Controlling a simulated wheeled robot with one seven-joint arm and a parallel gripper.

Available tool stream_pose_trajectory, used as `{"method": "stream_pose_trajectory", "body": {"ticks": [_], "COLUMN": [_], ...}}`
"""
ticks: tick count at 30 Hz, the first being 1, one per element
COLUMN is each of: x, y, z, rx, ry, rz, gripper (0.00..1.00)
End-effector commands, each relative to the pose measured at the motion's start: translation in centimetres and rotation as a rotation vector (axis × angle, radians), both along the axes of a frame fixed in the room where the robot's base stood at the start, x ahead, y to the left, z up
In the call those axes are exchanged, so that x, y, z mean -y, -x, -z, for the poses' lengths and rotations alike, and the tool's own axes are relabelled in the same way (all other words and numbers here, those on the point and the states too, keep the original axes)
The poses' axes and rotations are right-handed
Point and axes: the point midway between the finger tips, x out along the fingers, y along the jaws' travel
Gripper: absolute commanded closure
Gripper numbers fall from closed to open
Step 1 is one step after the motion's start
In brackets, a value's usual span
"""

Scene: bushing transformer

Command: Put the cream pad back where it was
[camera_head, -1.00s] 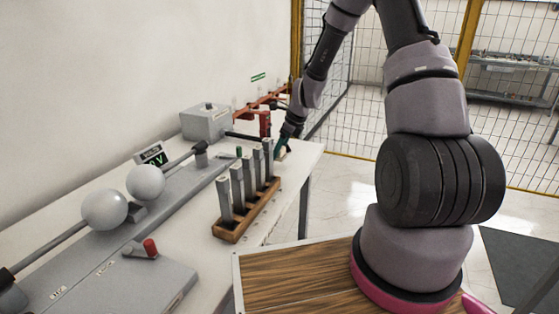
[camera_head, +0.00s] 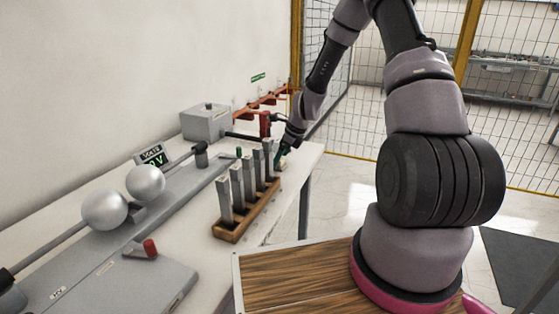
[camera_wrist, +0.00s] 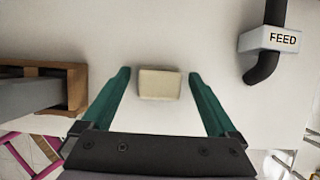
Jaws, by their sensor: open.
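The cream pad (camera_wrist: 160,84) is a small pale block lying on the white tabletop in the wrist view. My gripper (camera_wrist: 158,78) is open, with one green finger on each side of the pad and a gap between the pad and each finger. In the head view my gripper (camera_head: 281,154) is low over the far end of the table, just past the wooden rack. The pad is hard to make out there, next to the fingers.
A wooden rack (camera_head: 232,230) with several upright grey bars stands close by; its end (camera_wrist: 76,88) is left of my gripper in the wrist view. A block marked FEED (camera_wrist: 272,39) with a dark bent pipe (camera_wrist: 264,66) is at right. A grey box (camera_head: 205,122) stands behind.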

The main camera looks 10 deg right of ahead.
Motion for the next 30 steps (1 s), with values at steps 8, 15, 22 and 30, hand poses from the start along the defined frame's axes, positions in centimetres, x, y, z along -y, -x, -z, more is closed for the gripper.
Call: {"method": "stream_pose_trajectory", "body": {"ticks": [8,15,22,30], "x": [0.9,2.6,3.8,4.0], "y": [0.5,1.7,2.5,4.0], "z": [-2.6,-7.4,-10.5,-15.6], "rx": [0.003,0.004,0.001,0.091], "ry": [0.002,0.003,0.001,0.067], "rz": [0.002,0.0,0.001,-0.154], "gripper": [0.06,0.06,0.06,0.06]}}
